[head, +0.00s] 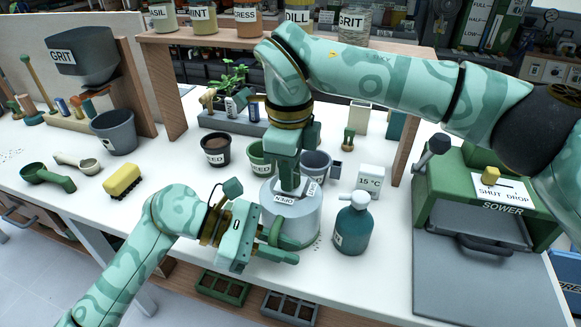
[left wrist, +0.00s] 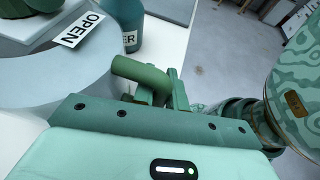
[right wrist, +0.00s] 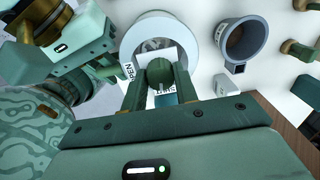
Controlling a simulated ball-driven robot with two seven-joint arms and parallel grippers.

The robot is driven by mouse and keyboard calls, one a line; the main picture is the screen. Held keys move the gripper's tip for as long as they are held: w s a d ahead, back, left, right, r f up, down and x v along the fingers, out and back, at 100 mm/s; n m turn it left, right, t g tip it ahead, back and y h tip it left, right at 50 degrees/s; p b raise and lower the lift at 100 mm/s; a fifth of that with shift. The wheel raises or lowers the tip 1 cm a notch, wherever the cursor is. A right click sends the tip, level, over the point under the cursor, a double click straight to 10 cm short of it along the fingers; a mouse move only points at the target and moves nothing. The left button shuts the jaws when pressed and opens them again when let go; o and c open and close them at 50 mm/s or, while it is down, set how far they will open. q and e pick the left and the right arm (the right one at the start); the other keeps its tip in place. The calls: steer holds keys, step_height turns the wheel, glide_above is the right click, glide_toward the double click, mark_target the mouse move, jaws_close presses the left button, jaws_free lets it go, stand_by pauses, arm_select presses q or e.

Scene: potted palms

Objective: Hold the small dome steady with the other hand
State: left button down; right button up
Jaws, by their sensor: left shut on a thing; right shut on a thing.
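The small dome appears to be the pale grey round drum (head: 308,228) on the white table, with OPEN and SHUT labels on its top. It also shows in the left wrist view (left wrist: 50,95) and right wrist view (right wrist: 190,38). My left gripper (head: 278,245) is low at its near side, shut on a green side handle (left wrist: 140,72). My right gripper (head: 288,178) comes down from above, shut on a green knob (right wrist: 160,72) over the labelled top. The fingers partly hide both grips.
A teal bottle (head: 352,228) stands close right of the drum. Pots (head: 215,150) and a grey cup (head: 316,163) stand behind it. The green sower (head: 480,200) is at the right.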

steer(key=m, duration=0.4)
steer(key=shift+w, duration=0.1)
steer(key=m, duration=0.8)
steer(key=shift+w+m, duration=0.1)
steer(key=shift+m, duration=1.8)
steer(key=o, duration=1)
step_height(320, 180, up, 12)
steer(key=shift+a, duration=0.25)
